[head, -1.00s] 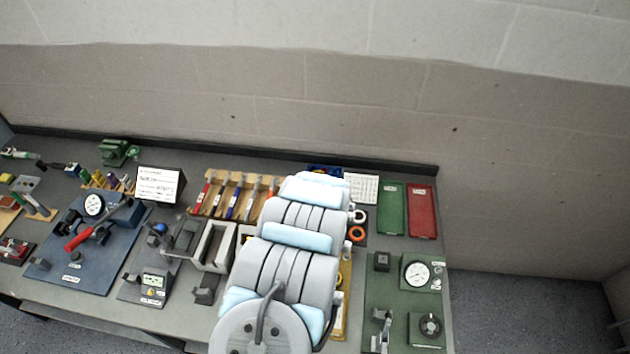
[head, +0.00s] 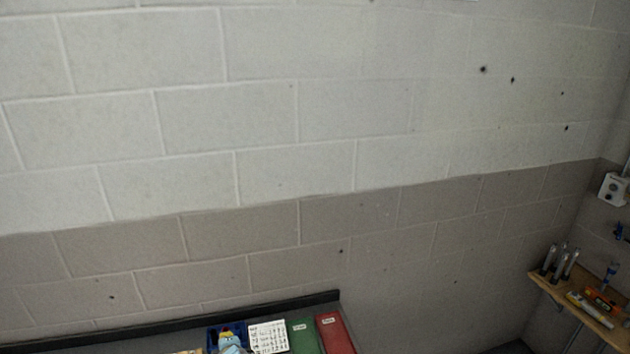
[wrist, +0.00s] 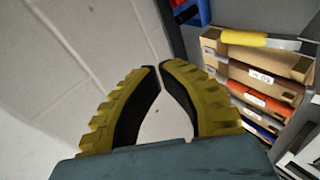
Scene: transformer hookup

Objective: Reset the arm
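My gripper (wrist: 159,68) shows in the wrist view, with two yellow ribbed fingers and black inner pads. The fingertips are almost together, with only a thin gap at the tips. Pale wall shows through the wider space between the pads, and nothing is held there. The gripper is apart from the bench items, with the wall behind it on the left. In the head view, most of my arm is out of frame.
In the wrist view, a wooden tool rack (wrist: 262,88) stands right of the fingers, with a blue bin (wrist: 188,12) above. A wooden shelf (head: 570,300) is at right.

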